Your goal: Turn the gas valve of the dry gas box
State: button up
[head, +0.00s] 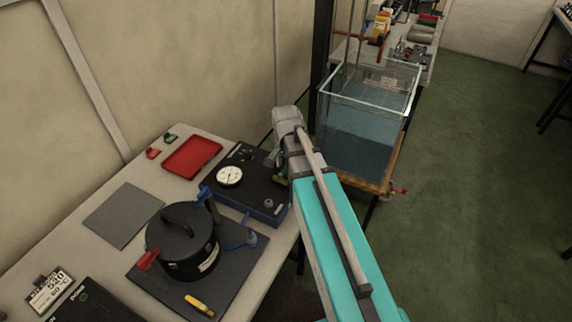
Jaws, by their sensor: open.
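A black-topped box with a blue base (226,200) stands at the table's right edge; it appears to be the dry gas box. It carries a white round dial gauge (229,176) and a small grey knob (268,203) near its front right corner. I cannot tell for sure which fitting is the gas valve. My arm reaches in from the lower right, and my gripper (271,160) points down by the box's right rear side. It is open and looks empty. Its fingertips are small and partly hidden by my arm, as is the box's right edge.
A black lidded pot (181,245) stands on a dark mat (235,268) with a yellow tool (199,305). A red tray (192,157) and a grey plate (122,215) lie behind. A glass water tank (357,140) stands close beyond my arm. Green floor on the right is clear.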

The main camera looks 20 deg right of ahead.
jog(key=shift+w+a+n, duration=0.1)
jog(key=shift+n, duration=0.2)
